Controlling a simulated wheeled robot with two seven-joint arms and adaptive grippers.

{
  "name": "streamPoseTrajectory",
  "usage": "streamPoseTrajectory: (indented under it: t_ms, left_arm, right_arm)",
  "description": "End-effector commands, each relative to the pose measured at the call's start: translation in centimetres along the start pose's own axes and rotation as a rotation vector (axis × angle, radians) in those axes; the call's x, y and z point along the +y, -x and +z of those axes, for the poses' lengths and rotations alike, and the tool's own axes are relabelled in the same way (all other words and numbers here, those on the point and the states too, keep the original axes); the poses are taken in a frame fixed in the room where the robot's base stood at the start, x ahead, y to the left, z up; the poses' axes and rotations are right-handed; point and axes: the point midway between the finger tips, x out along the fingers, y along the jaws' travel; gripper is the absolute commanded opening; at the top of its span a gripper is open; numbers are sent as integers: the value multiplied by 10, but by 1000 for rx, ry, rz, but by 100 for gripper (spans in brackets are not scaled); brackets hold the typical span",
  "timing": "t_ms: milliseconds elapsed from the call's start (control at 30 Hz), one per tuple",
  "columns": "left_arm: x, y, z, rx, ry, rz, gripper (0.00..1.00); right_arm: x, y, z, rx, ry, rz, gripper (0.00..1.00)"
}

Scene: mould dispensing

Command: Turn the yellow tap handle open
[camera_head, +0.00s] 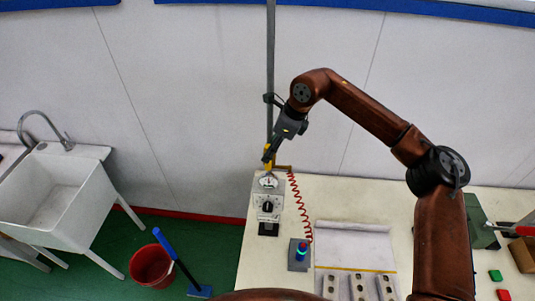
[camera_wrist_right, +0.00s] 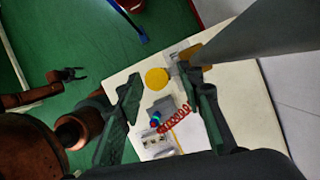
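The yellow tap handle (camera_wrist_right: 157,77) shows as a round yellow face in the right wrist view, between the fingertips of my right gripper (camera_wrist_right: 160,72). The two fingers are spread, with visible gaps on both sides of the handle. In the head view my right gripper (camera_head: 268,155) points down beside the grey upright pipe, above the dial unit, and partly hides the handle. A yellow fitting (camera_head: 284,168) shows at the pipe there. My left gripper (camera_wrist_right: 70,75) shows small in the right wrist view, open and empty over the green floor, far from the tap.
The grey pipe (camera_head: 270,60) rises close to the gripper. A sink (camera_head: 65,195) and red bucket (camera_head: 150,266) stand left.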

Motion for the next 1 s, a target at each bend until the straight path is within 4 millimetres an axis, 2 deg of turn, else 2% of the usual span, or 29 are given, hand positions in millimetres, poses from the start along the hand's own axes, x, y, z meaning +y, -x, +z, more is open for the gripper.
streamPoseTrajectory:
  t_ms: [33,200,400,600,1000]
  left_arm:
    - [0,0,0,0,0,0,40]
    - [1,0,-1,0,0,1,40]
    - [1,0,-1,1,0,1,40]
    - [1,0,-1,1,0,1,40]
    - [1,0,-1,1,-1,1,40]
  right_arm:
    - [-1,12,1,-3,0,-4,34]
    - [-1,48,1,-2,0,-3,34]
    - [0,79,0,-1,1,-2,34]
    - [0,91,1,-1,1,0,34]
    - [0,92,0,-1,1,0,34]
